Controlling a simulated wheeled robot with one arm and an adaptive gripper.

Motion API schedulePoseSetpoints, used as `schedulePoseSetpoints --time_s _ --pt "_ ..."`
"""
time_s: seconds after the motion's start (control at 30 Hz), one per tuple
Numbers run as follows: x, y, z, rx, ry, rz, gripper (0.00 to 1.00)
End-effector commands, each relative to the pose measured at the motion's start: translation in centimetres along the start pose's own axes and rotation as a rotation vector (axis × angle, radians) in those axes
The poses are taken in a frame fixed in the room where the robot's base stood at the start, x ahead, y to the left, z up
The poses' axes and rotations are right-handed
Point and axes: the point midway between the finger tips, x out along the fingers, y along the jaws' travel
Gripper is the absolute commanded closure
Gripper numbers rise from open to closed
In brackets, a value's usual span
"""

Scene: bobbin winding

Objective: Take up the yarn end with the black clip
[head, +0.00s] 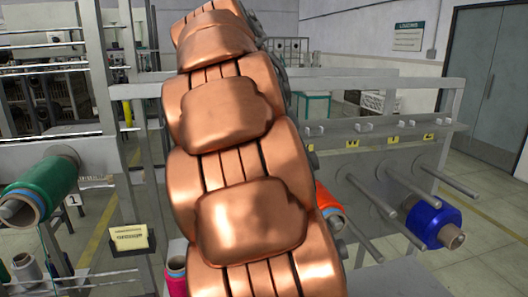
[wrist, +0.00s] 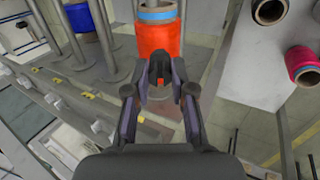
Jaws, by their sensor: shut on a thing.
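In the wrist view my gripper (wrist: 160,76) is shut on a small dark piece, which looks like the black clip (wrist: 158,64), between its fingertips. An orange yarn spool (wrist: 160,40) with a blue band and a tan core is just beyond the fingertips; I cannot tell whether the clip touches it. No loose yarn end can be made out. In the head view my copper arm hides the gripper and the clip, and only part of the orange spool (head: 328,203) shows at its right edge.
A blue spool (head: 432,222) sits on a peg at right. Grey pegs (head: 372,192) stick out from the rack. A green spool (head: 42,187) is at left, and a pink spool (wrist: 303,66) shows in the wrist view. A yellow card (head: 130,238) stands at lower left.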

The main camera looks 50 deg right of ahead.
Motion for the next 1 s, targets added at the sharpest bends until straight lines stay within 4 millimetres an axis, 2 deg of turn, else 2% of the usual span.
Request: schedulePoseSetpoints --time_s 0.37,1.0 --pt "0.9 0.1 0.0 0.004 0.0 0.008 1.0" --pt "5.6 0.1 0.0 0.001 0.001 0.007 1.0"
